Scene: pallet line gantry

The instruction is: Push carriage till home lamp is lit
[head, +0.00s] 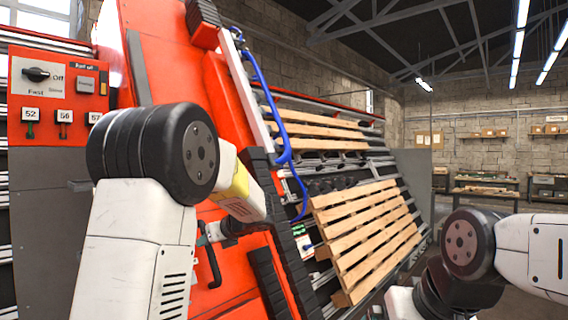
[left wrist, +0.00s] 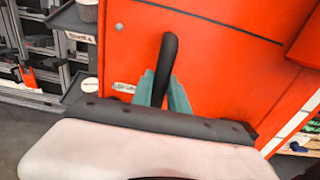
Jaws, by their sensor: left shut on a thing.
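The red carriage (head: 150,60) is a tall, tilted panel standing across the middle left of the head view. Its face also fills much of the left wrist view (left wrist: 240,75). A black bar handle (head: 214,268) stands out from it. In the left wrist view the handle (left wrist: 169,52) rises between the teal fingers of my left gripper (left wrist: 162,92), which is shut on it. In the head view my wrist partly hides this left gripper (head: 203,238). My right arm shows at the right, but its fingers are out of sight. I cannot make out a home lamp.
A control panel (head: 40,95) with a black knob and numbered tags stands at the far left. Wooden slatted pallets (head: 365,235) lie on the sloping rack right of the carriage. A blue hose (head: 268,90) hangs along the carriage. Workbenches (head: 485,190) stand far back right.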

